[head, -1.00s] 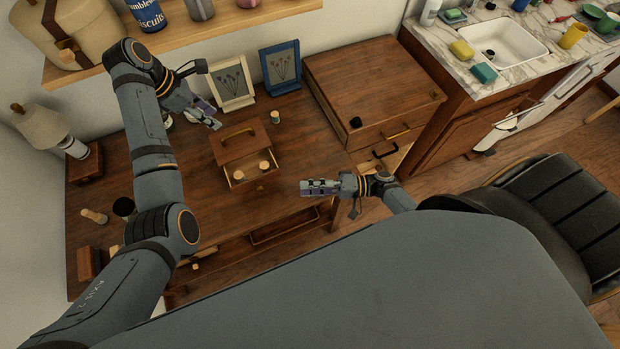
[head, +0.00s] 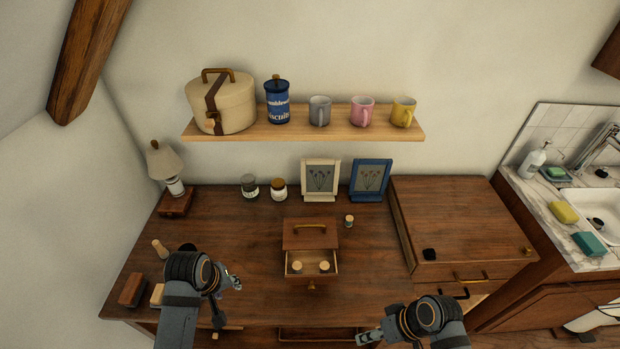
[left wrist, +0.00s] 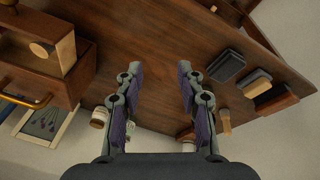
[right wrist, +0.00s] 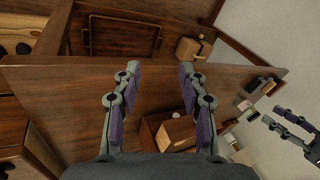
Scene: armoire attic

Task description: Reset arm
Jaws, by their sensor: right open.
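My left gripper (head: 234,284) hangs over the left front of the wooden desk. In the left wrist view its fingers (left wrist: 160,78) stand wide apart with nothing between them. My right gripper (head: 368,338) is low at the desk's front edge, right of the middle. In the right wrist view its fingers (right wrist: 158,78) are also apart and empty. That view also shows my left gripper (right wrist: 290,125) at the right. Both grippers are clear of the small wooden box (head: 310,236), whose drawer (head: 311,264) is open with two cork-like pieces in it.
The desk (head: 240,225) carries two picture frames, jars, a lamp (head: 165,163) and a wooden cabinet (head: 455,220) at right. A shelf (head: 300,128) with a round case, blue tin and mugs hangs above. A sink counter (head: 560,225) stands far right.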

